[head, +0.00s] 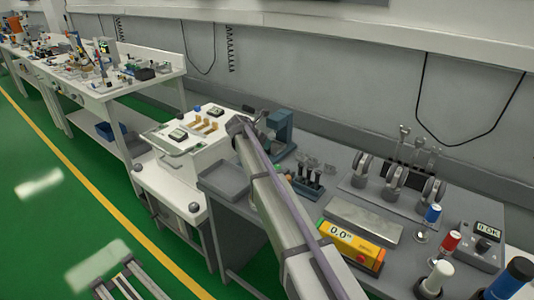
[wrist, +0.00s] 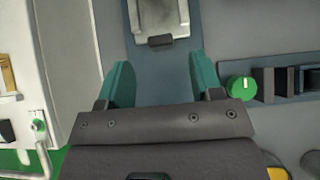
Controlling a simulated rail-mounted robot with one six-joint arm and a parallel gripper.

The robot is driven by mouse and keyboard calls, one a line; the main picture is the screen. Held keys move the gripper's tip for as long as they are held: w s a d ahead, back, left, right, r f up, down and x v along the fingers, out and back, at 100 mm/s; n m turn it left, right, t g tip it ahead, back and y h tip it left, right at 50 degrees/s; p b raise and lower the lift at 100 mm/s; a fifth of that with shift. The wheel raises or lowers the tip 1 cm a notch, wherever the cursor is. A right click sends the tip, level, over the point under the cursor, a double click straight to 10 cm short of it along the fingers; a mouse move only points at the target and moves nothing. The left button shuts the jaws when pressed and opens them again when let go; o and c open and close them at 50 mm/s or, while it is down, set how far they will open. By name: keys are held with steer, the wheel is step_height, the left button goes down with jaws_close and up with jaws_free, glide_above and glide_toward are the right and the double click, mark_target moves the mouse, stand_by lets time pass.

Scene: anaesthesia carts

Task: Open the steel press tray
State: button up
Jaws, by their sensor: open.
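The steel press tray (wrist: 158,16) shows at the top of the wrist view as a bare metal plate set in a dark blue-grey base. A small dark tab (wrist: 160,41) sits at its near edge. My gripper (wrist: 161,74) is open, its two teal fingers spread wide on either side of the tab's line. The fingertips are just short of the tab and nothing is between them. In the head view the blue-grey press (head: 282,130) stands on the grey bench beyond my arm. My arm hides the tray and most of the gripper there.
A green knob (wrist: 241,88) and dark blocks lie right of my gripper in the wrist view. A white machine (head: 190,140) stands left of the press. A metal plate (head: 365,218) and a yellow display box (head: 350,245) lie on the bench at right.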

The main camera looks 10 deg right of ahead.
mark_target(273, 146)
steer(key=b+x, duration=0.3)
steer(key=x, duration=0.3)
steer(key=shift+w+f, duration=0.15)
steer(key=shift+f, duration=0.2)
steer(key=shift+d+r, duration=0.1)
steer(key=shift+r, duration=0.05)
steer(key=shift+c, duration=0.3)
jaws_close()
